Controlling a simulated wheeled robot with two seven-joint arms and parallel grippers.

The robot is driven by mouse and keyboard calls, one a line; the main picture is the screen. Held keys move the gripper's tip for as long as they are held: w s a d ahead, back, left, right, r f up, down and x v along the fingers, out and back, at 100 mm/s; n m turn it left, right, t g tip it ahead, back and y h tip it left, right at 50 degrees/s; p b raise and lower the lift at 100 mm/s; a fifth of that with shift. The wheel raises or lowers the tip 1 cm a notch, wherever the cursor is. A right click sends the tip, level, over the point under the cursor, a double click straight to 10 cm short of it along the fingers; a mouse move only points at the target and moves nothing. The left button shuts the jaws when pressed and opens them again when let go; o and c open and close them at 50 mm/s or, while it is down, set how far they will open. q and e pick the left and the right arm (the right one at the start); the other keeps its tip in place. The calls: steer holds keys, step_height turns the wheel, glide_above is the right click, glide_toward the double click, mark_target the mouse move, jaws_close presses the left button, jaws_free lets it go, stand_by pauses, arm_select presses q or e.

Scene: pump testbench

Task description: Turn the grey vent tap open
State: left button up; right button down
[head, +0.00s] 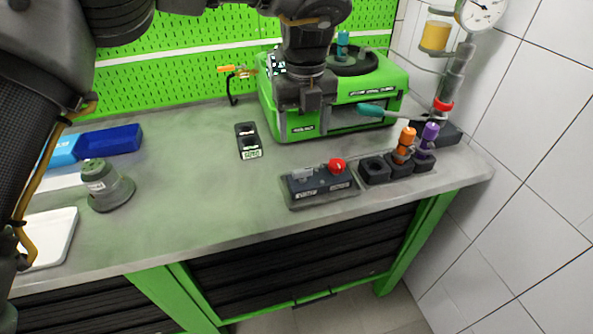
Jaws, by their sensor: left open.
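My left gripper (311,108) hangs pointing down in front of the green pump unit (283,124) and is open; nothing shows between its fingers. It covers part of the pump's front. I cannot tell whether this grey part is the vent tap, or whether the tap is hidden behind my gripper. My right gripper is not in view.
A teal-handled tool (376,110) sticks out at the pump's front right. Orange (404,145) and purple (430,136) pieces stand in dark holders at the right. A black meter (248,141) lies left of the pump.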

mark_target(303, 169)
arm_select(q)
step_height(303, 169, down, 11)
steer(key=shift+r+p, duration=0.1)
steer(key=shift+p, duration=0.4)
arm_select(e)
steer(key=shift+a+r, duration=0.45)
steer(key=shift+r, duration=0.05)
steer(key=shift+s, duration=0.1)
arm_select(q)
steer(key=c, duration=1)
